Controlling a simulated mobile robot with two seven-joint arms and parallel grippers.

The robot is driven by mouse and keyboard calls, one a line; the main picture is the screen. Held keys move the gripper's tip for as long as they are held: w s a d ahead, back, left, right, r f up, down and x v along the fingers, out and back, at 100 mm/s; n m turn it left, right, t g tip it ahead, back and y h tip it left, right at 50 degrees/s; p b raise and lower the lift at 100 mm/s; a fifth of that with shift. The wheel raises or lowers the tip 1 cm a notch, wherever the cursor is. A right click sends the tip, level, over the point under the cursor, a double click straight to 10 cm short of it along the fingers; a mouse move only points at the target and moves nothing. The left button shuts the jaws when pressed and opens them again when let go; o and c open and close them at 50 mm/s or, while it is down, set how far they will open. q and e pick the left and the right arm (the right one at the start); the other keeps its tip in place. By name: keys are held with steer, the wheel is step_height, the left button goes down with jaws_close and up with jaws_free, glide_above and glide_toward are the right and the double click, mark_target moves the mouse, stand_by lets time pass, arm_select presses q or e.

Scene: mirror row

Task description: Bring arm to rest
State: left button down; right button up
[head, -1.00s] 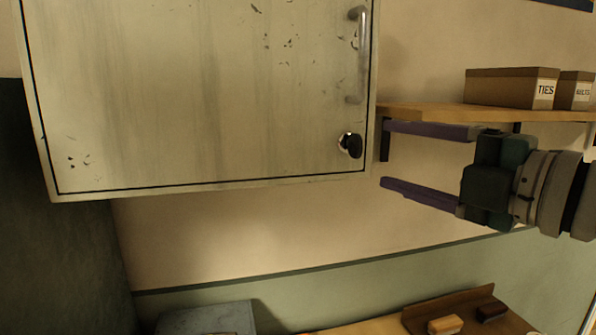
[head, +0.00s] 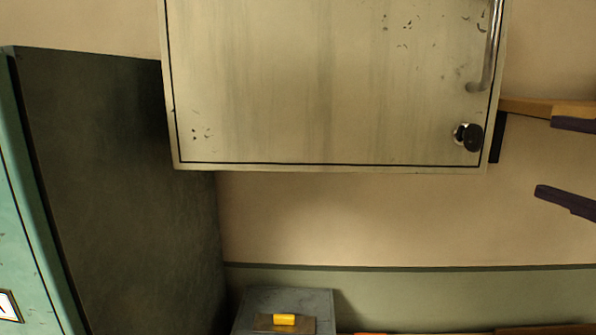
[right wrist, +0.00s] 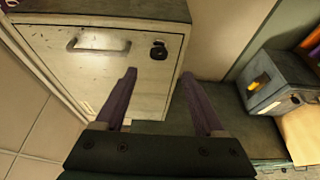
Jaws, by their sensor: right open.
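My right gripper (head: 545,157) shows only as two dark purple fingers at the right edge of the head view. The fingers are apart and nothing is between them. They are to the right of the pale, worn wall cabinet (head: 330,90) and apart from it in the picture. In the right wrist view my gripper (right wrist: 158,76) is open and empty, with the cabinet door (right wrist: 85,55) beyond the fingers. The door looks shut. It bears a metal handle (head: 488,45) and a dark round knob or lock (head: 469,136). My left gripper is in neither view.
A tall dark-sided locker (head: 115,180) with a teal front stands at the left. A grey box (head: 290,302) with a yellow item (head: 284,319) is below the cabinet. A wooden shelf (head: 550,107) is at the right. The wall under the cabinet is bare.

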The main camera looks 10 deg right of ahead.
steer(key=s+f+m+g+h+p, duration=0.6)
steer(key=f+m, duration=0.3)
steer(key=m, duration=0.4)
steer(key=s+a+f+m+g+y+p, duration=0.1)
steer(key=s+a+f+m+g+y, duration=0.2)
steer(key=s+a+g, duration=0.5)
steer(key=s+a+f+m, duration=0.1)
steer(key=s+a, duration=0.1)
steer(key=a, duration=0.2)
steer(key=shift+s+f+m+y+p, duration=0.3)
steer(key=shift+s+y+p, duration=0.05)
steer(key=shift+s+y, duration=0.05)
